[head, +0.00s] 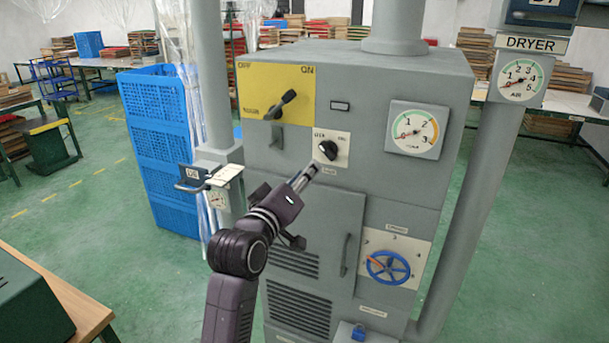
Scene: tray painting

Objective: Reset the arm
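A grey machine cabinet (443,90) fills the middle of the head view. A black rotary knob (327,150) sits on a small cream plate on its front. Above it a black lever switch (282,104) stands tilted on a yellow panel marked OFF and ON. My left gripper (305,178) reaches up from below, its tips just below and left of the knob. Its grey fingers look together, with nothing seen between them. Whether the tips touch the cabinet I cannot tell. My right gripper is not in view.
A blue valve wheel (387,267) and a round gauge (414,131) are on the cabinet front. Stacked blue crates (155,110) stand behind at the left. A grey pipe with a DRYER sign (531,44) runs down the right. A wooden table edge (85,310) is at lower left.

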